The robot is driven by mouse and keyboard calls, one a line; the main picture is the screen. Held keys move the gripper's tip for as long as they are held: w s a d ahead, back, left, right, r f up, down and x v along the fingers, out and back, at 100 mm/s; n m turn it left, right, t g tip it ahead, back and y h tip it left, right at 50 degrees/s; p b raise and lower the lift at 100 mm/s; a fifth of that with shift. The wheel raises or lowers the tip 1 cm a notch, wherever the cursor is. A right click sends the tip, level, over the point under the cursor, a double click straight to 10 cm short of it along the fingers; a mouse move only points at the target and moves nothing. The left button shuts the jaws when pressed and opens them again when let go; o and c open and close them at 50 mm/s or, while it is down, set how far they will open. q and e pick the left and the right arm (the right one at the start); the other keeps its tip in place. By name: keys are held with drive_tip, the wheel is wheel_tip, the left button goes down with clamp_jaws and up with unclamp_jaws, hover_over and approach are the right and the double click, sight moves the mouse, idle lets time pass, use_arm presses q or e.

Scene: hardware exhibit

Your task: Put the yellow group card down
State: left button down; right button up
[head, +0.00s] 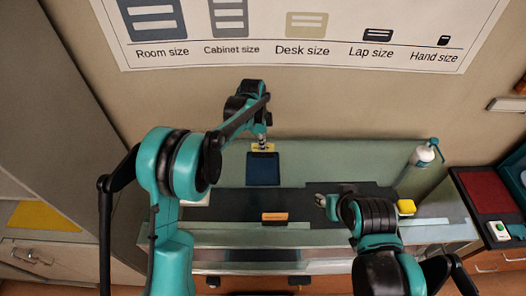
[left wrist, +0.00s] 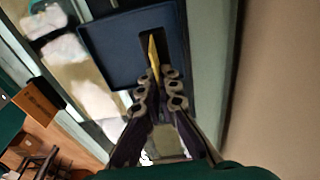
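The yellow group card (head: 257,148) is at my left gripper (head: 262,140), at the back of the counter. In the left wrist view, the card (left wrist: 154,55) shows as a thin upright strip, and my left gripper's fingertips (left wrist: 159,77) are closed on its near end. A dark blue tray (head: 263,170) lies just in front of the card in the head view. In the left wrist view, the card overlaps a dark recess in the tray (left wrist: 108,45); I cannot tell whether it touches. My right gripper (head: 322,201) hangs over the counter's middle, its finger opening unclear.
A pump bottle (head: 424,154) stands at the back right. A red panel (head: 488,191) lies on the right side surface. A size chart (head: 300,50) hangs on the wall.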

use_arm(q)
wheel_tip(320, 180, down, 3)
drive_tip(key=shift+f, duration=0.5)
drive_tip(key=shift+s+f, duration=0.1)
drive_tip(key=shift+f, duration=0.05)
drive_tip(key=c, duration=1.7)
unclamp_jaws()
